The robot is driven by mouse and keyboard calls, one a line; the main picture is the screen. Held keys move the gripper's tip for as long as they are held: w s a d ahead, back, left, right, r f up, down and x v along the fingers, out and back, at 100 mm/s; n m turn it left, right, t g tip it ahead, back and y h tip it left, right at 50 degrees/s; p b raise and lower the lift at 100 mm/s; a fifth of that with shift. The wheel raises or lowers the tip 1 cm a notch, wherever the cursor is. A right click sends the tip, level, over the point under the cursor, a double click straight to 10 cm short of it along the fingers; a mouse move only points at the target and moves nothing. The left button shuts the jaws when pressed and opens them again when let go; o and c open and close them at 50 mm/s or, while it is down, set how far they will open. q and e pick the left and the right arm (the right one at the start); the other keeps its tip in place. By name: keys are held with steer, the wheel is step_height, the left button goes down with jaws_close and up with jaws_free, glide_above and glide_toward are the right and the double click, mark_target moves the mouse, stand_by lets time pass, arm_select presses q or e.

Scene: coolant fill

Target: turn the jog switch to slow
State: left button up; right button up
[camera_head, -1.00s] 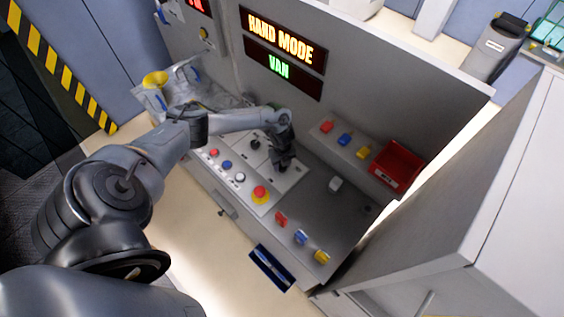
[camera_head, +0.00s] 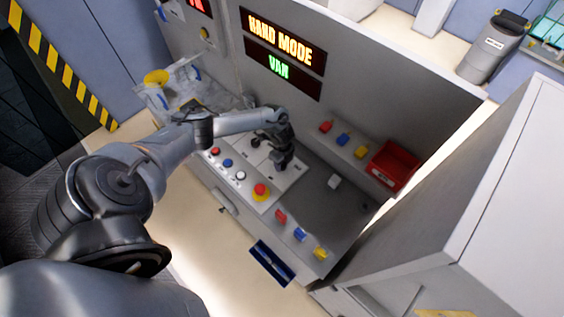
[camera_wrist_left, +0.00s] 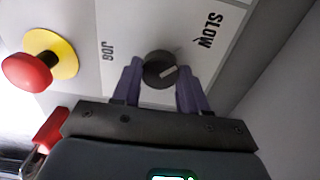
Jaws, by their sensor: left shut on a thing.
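The jog switch (camera_wrist_left: 160,70) is a round dark knob with a light pointer line, on a pale panel in the left wrist view. The label "JOG" is on its left and "SLOW" is at its upper right. The pointer line lies at a slant, with one end toward the right. My left gripper (camera_wrist_left: 162,78) has its two purple-grey fingers on either side of the knob, shut on it. In the head view my left gripper (camera_head: 284,163) is over the panel and hides the switch. My right gripper is not in view.
A red emergency button (camera_head: 260,190) on a yellow base is near the gripper, also in the left wrist view (camera_wrist_left: 30,72). Small buttons (camera_head: 228,163) line the panel's front. A red bin (camera_head: 392,168) and coloured blocks (camera_head: 343,139) stand at the right.

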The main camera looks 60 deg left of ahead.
arm_select(q)
steer(key=o, duration=1.1)
steer(key=shift+c, duration=0.2)
step_height(320, 180, up, 11)
